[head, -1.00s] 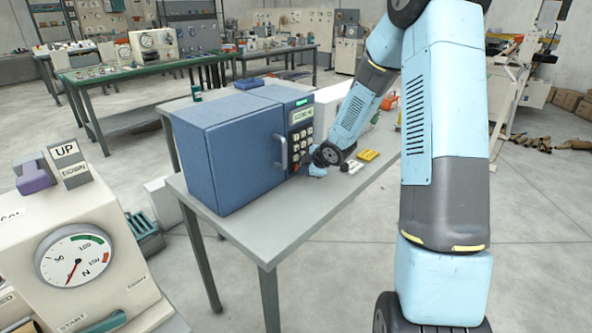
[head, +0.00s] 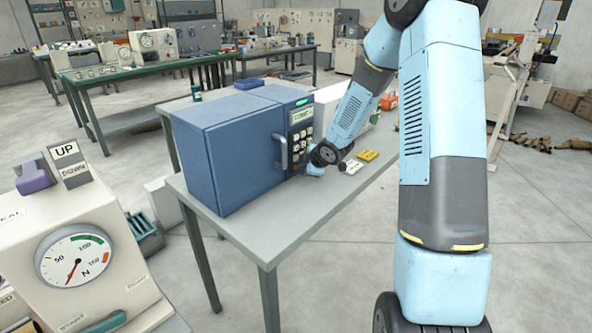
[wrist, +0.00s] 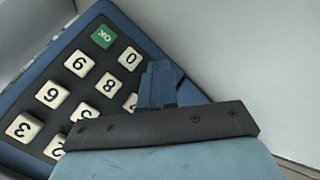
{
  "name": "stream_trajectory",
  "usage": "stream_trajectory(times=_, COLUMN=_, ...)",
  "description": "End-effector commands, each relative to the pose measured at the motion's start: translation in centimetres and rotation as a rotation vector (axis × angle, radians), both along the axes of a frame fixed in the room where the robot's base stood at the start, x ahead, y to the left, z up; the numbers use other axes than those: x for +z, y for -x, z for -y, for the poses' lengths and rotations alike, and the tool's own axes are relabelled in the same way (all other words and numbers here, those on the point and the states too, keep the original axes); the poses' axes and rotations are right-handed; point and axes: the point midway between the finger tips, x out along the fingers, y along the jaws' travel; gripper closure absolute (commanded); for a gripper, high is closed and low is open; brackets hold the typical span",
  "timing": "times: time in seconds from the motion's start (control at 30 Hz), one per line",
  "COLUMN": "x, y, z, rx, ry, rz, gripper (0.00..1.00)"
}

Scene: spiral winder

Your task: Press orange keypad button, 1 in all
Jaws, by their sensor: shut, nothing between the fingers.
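The keypad (head: 301,140) is on the front of a blue box-shaped machine (head: 222,150) on a grey table. In the wrist view the keypad's dark panel (wrist: 72,92) shows several white number keys and a green OK key (wrist: 103,36). I make out no orange button there; my gripper hides part of the panel. My gripper (wrist: 158,82) is shut and empty, its fingertips over the keypad beside the 0 and 8 keys. I cannot tell whether they touch it. In the head view my wrist is just right of the keypad's lower part, and the fingertips are hard to make out.
A handle (head: 281,152) sticks out left of the keypad. A yellow object (head: 367,155) and a small pale one (head: 350,166) lie on the grey table (head: 262,232) to the right. A gauge panel (head: 75,257) stands at the lower left. The table's front part is clear.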

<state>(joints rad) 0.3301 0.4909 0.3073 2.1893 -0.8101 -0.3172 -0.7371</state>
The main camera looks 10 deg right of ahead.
Motion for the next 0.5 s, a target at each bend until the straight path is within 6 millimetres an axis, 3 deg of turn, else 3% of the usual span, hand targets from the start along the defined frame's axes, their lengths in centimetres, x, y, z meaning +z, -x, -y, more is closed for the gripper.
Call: stream_trajectory(times=0.5, x=0.05, y=0.71, z=0.56, rx=0.0, ry=0.0, rz=0.001, gripper=1.0)
